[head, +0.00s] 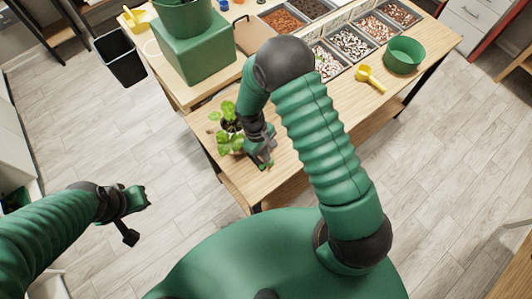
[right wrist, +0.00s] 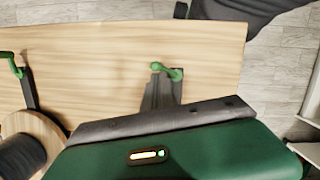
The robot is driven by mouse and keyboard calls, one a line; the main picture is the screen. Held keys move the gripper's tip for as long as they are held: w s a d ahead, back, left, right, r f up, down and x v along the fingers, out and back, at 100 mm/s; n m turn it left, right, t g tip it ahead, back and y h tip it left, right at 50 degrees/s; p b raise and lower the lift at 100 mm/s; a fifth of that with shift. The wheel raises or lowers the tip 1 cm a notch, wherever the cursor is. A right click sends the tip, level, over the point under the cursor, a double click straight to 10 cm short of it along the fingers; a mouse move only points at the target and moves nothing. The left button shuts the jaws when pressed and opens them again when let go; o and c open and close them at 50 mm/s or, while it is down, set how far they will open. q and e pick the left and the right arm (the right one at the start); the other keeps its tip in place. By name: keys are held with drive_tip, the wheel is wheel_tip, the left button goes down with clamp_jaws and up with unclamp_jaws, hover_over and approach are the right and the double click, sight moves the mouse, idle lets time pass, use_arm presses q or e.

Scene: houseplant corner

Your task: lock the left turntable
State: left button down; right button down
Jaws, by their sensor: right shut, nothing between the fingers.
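My right gripper (head: 264,153) is low over the wooden bench, just right of a leafy plant (head: 229,142). In the right wrist view its shut, empty fingers (right wrist: 162,92) are at a small green handle (right wrist: 170,73). I cannot tell whether they touch it. The handle looks like a turntable's lock lever. The left turntable's disc is not clearly visible, hidden by the gripper or leaves. A second round wooden turntable (right wrist: 46,132) with a dark pot shows at lower left, its similar green lever (right wrist: 14,67) above it. My left gripper (head: 137,198) hangs over the floor, its jaws unclear.
A green box (head: 193,58) stands on the bench's far left. Trays of soil and pebbles (head: 350,43), a yellow scoop (head: 370,78) and a green bowl (head: 404,55) are at the right. A black bin (head: 120,60) stands left of the bench.

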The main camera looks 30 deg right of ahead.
drive_tip(key=m, duration=0.3)
drive_tip(key=shift+s+d+m+y+p, duration=0.2)
drive_tip(key=shift+s+m+y+p, duration=0.1)
drive_tip(key=shift+s+m+y, duration=0.1)
drive_tip(key=m, duration=0.2)
drive_tip(key=s+m+y, duration=0.1)
drive_tip(key=m, duration=0.1)
drive_tip(key=shift+p, duration=0.3)
drive_tip(key=shift+a, duration=0.1)
drive_tip(key=shift+w+a, duration=0.4)
drive_tip(key=shift+a, duration=0.25)
